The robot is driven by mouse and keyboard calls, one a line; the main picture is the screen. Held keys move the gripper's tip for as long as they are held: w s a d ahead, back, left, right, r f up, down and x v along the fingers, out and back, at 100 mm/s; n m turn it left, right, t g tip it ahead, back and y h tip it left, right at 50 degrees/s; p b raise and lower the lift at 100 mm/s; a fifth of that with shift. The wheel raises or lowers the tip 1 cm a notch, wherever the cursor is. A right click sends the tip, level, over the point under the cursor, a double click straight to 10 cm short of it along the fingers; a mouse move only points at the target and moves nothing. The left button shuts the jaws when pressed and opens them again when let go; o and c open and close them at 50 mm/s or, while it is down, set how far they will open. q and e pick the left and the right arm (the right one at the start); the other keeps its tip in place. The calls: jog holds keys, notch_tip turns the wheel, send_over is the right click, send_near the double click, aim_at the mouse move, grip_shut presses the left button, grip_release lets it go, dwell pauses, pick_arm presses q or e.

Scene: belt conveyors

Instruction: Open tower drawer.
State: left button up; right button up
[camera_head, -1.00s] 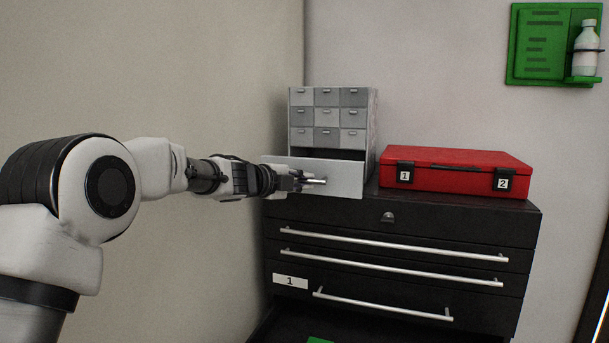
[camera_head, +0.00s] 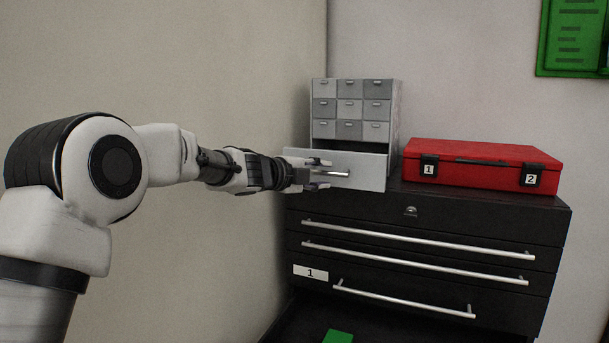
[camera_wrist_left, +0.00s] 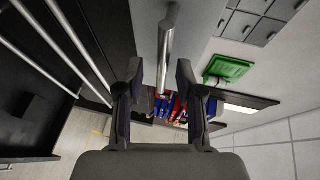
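The grey tower (camera_head: 398,112) of small drawers stands on a black cabinet. Its wide bottom drawer (camera_head: 372,171) sticks out, with a dark gap above its front. My left gripper (camera_head: 322,174) is at this drawer's front, with its fingers apart, one above and one below the bar handle (camera_head: 338,174). In the left wrist view, the two fingers (camera_wrist_left: 158,76) are open and the handle (camera_wrist_left: 166,45) reaches between their tips without visible contact. The drawer's inside is hidden. My right gripper is out of view.
A red case (camera_head: 480,158) lies on the black cabinet (camera_head: 480,205), right of the tower. The cabinet's long bar handles (camera_head: 420,240) run below. A wall (camera_head: 200,70) is close on the left. A green board (camera_head: 572,40) hangs at upper right.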

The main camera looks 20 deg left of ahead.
pick_arm(q)
jog(key=v, duration=1)
jog(key=shift+s, duration=0.2)
jog(key=shift+a, duration=0.1)
